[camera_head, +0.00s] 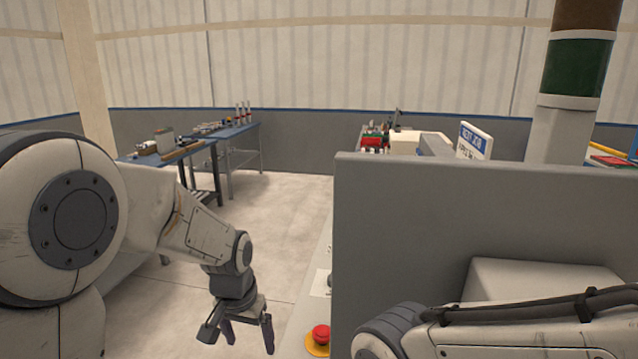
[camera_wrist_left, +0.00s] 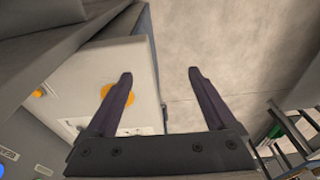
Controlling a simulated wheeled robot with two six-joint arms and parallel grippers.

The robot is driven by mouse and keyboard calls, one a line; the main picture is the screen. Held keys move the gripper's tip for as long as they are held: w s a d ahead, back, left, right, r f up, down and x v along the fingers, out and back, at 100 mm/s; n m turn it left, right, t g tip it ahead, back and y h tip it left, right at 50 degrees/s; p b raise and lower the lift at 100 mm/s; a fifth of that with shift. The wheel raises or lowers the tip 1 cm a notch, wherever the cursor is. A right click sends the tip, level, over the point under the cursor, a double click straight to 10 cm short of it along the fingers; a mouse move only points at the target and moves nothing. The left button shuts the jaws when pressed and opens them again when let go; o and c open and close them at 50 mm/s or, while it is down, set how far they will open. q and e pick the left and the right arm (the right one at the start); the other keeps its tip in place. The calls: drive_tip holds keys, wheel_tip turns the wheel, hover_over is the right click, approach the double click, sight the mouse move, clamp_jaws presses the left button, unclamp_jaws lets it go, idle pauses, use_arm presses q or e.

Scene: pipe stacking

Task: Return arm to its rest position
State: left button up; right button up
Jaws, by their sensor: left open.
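My left arm comes in from the left in the head view, and its gripper (camera_head: 250,332) hangs down with the fingers apart and nothing between them. In the left wrist view the two fingers of my left gripper (camera_wrist_left: 160,75) are spread wide and empty. One finger overlaps a white surface with a yellow disc, and the other is over the bare floor. My right arm shows in part at the lower right of the head view, but its gripper is out of view.
A red emergency button (camera_head: 320,336) on a yellow base sits just right of my left gripper. A large grey panel (camera_head: 480,220) stands on the right. Workbenches (camera_head: 170,155) with items are at the back left. Floor (camera_head: 290,200) between is clear. A striped column (camera_head: 575,90) rises behind the panel.

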use_arm(q)
drive_tip(key=s+a+f+n, duration=0.3)
drive_tip(key=s+a, duration=0.2)
drive_tip(key=s, duration=0.4)
drive_tip(key=s+d+r+m+g, duration=0.1)
drive_tip(key=s+d+r+m, duration=0.2)
drive_tip(key=s+d, duration=0.3)
drive_tip(key=s+d+r+m, duration=0.3)
drive_tip(key=s+d+m, duration=0.1)
drive_tip(key=s+d, duration=0.3)
drive_tip(key=shift+s+d+r+m+g+h, duration=0.25)
drive_tip(key=shift+s+m+g+h, duration=0.15)
drive_tip(key=shift+s, duration=0.15)
drive_tip(key=shift+f, duration=0.1)
